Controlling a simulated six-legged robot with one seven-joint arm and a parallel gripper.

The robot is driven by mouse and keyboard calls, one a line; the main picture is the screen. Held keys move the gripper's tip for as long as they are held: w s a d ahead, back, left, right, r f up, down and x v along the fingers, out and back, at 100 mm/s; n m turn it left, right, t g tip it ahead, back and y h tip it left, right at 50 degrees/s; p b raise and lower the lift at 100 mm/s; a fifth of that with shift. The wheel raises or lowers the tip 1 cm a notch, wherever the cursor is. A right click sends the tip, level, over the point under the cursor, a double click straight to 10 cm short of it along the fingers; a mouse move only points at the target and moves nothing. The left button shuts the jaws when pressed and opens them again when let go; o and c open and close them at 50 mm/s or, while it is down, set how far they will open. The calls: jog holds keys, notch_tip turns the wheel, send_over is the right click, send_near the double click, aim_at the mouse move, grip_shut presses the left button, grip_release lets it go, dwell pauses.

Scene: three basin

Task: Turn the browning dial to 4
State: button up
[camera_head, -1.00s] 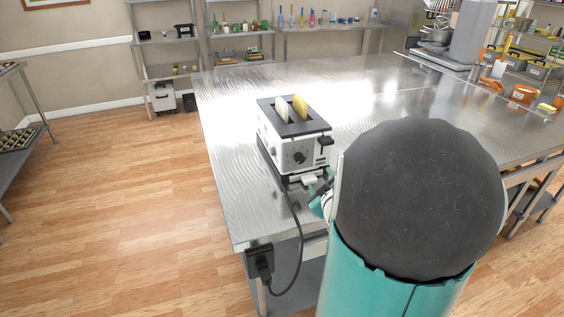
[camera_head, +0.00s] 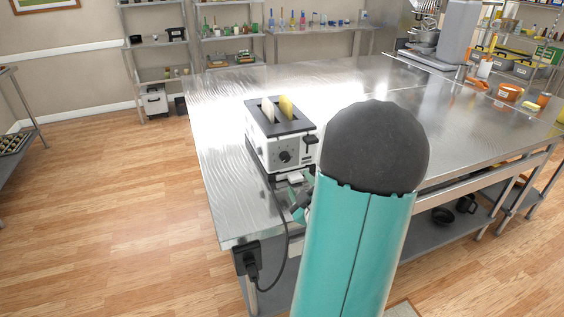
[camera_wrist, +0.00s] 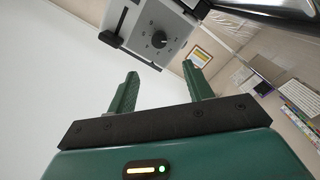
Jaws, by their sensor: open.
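A white toaster (camera_head: 262,150) with a dark top stands on the steel table, with two bread slices (camera_head: 277,109) in its slots. A black lever (camera_head: 310,140) is beside the dial. My gripper (camera_wrist: 160,82) is open and empty, its two green fingers apart, pointing toward the toaster's front and not touching the dial. In the head view my arm partly hides my gripper (camera_head: 298,200).
The steel table (camera_head: 350,92) has free room behind the toaster. A black cord (camera_head: 285,240) runs from the toaster to a socket (camera_head: 247,262) on the table's front edge. Orange pots (camera_head: 508,92) stand far right.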

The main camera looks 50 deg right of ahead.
aim_at(285, 159)
jog(key=x, duration=1.2)
jog(key=shift+w+d, duration=0.25)
jog(key=shift+d, duration=0.05)
jog(key=shift+c, duration=0.4)
jog(key=c, duration=0.9)
jog(key=shift+m, duration=0.3)
